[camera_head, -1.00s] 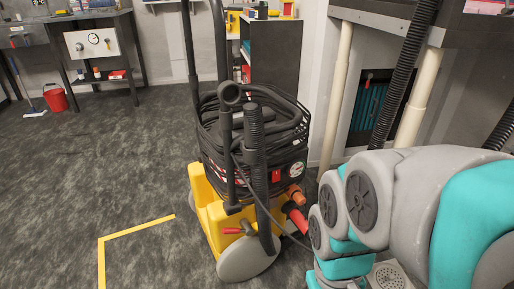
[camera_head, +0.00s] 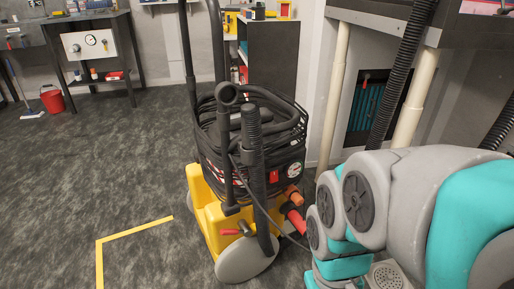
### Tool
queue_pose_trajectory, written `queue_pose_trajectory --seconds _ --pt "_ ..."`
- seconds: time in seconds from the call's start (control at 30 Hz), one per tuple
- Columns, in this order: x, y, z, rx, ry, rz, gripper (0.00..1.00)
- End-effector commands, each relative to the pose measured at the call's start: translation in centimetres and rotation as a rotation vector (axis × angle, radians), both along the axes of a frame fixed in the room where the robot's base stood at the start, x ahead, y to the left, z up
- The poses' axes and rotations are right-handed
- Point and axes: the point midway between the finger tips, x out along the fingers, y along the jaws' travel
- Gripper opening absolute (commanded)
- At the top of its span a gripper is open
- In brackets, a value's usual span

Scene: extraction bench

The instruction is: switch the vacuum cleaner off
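The vacuum cleaner (camera_head: 225,219) stands upright on the floor in the middle of the view, with a yellow base, a dark body and black hoses around it. A small red switch (camera_head: 274,176) shows on the front of its body, beside a round white gauge (camera_head: 296,167). Whether the switch is on or off is too small to tell. Grey and teal links of my arm fill the lower right, a little to the right of the cleaner. My gripper is not in view.
A dark bench (camera_head: 480,29) on pale legs stands at the right, with a black ribbed hose (camera_head: 402,75) hanging by it. A yellow floor line (camera_head: 134,230) lies left of the cleaner. A red bucket (camera_head: 53,101) stands far left. The floor at left is mostly clear.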

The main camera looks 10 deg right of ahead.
Motion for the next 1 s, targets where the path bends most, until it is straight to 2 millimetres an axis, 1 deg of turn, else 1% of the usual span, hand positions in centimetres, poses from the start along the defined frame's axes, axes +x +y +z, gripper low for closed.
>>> queue_pose_trajectory --seconds 0.03,0.1,0.13,1.0 --pt "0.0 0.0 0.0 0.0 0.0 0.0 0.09" --pt "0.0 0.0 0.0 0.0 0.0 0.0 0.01" --pt "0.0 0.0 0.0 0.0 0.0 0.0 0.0" --pt "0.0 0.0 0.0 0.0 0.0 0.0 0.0"
